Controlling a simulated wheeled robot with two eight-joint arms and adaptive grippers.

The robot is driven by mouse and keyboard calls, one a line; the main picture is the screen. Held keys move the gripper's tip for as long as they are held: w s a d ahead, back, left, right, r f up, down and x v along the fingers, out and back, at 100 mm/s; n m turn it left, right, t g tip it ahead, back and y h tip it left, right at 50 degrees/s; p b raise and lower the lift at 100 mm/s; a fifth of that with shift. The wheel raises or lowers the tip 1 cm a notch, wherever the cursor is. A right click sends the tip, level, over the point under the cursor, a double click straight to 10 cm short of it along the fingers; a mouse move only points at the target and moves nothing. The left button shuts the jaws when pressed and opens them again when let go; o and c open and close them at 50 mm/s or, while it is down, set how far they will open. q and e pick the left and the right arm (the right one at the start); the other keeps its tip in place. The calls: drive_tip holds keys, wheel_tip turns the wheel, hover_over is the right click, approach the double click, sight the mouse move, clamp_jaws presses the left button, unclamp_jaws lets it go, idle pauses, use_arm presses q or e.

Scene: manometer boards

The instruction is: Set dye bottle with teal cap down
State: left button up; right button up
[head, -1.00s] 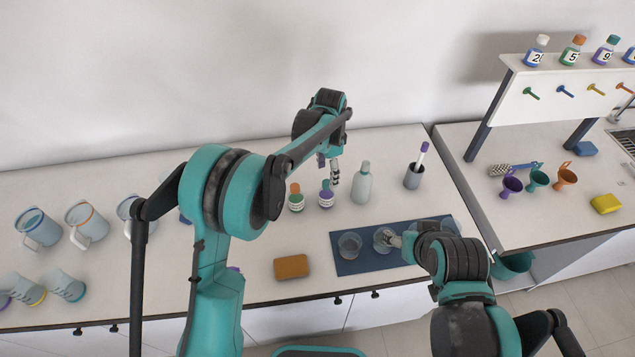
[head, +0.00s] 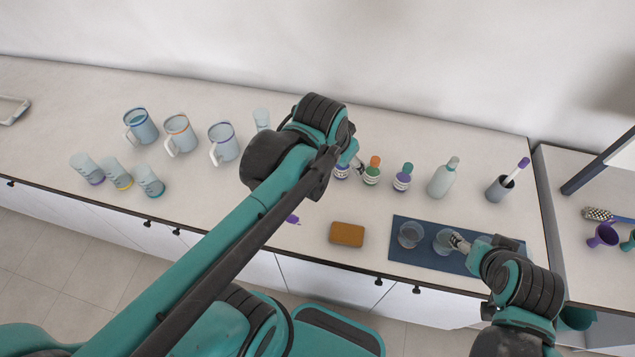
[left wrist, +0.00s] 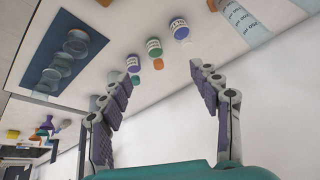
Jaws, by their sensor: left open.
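The dye bottle with teal cap (head: 403,177) has a purple label and stands upright on the counter. It is at the right end of a short row, beside an orange-capped bottle (head: 372,171) and a partly hidden bottle (head: 342,171). In the left wrist view the teal-capped bottle (left wrist: 133,63) appears beyond the fingers, apart from them. My left gripper (left wrist: 162,92) is open with nothing between its fingers; in the head view it is mostly hidden behind its arm, left of the teal-capped bottle. My right gripper (head: 458,242) is at a glass (head: 443,241); its grip is unclear.
A blue mat (head: 400,255) holds several glasses. A grey-white bottle (head: 442,178) and a dark cup with a marker (head: 499,188) stand right of the row. A brown sponge (head: 347,234) lies in front.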

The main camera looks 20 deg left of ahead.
use_arm(q)
drive_tip(key=s+a+f+n+t, duration=0.2)
drive_tip(key=s+a+f+n, duration=0.1)
drive_tip(key=s, duration=0.4)
drive_tip(key=shift+s, duration=0.1)
wheel_tip(320, 180, down, 13)
drive_tip(key=b, duration=1.3)
drive_tip(key=shift+f, duration=0.2)
